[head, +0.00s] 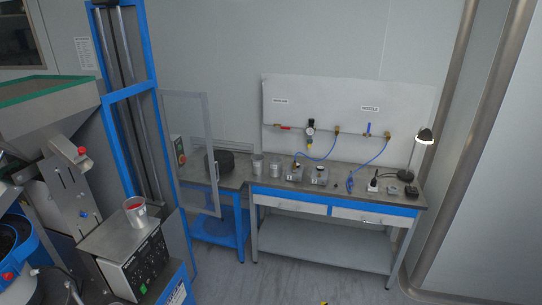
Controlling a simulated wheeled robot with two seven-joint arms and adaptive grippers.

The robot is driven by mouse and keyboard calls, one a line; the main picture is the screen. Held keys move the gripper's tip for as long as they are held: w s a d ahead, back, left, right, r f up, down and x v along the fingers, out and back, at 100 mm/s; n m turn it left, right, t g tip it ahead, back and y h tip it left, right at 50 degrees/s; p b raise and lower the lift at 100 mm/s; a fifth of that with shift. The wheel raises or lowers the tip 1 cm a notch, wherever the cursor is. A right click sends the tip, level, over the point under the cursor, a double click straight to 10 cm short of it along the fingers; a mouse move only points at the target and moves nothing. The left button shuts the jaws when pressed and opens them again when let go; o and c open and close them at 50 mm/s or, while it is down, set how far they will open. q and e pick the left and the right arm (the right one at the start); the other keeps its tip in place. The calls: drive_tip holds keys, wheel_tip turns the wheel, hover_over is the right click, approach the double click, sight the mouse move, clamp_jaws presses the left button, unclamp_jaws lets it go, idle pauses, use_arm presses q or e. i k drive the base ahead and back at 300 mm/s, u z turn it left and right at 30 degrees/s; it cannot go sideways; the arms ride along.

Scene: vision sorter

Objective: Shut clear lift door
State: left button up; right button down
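The clear lift door (190,150) is a see-through panel in a thin grey frame. It stands open, swung out to the right of the blue lift frame (113,92). Part of a bench and a control box show through it. A small handle is hard to make out on its right edge. Neither of my grippers is in the head view.
A steel workbench (320,238) with blue trim stands behind, holding cups, a lamp (424,136) and a blue air hose (372,156). Sorter machinery with a control box (140,266) and a metal cup (135,209) fills the left. The grey floor in front of the bench is mostly clear.

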sight(158, 91)
drive_tip(key=z, duration=0.3)
drive_tip(key=i, duration=1.35)
drive_tip(key=u, duration=0.55)
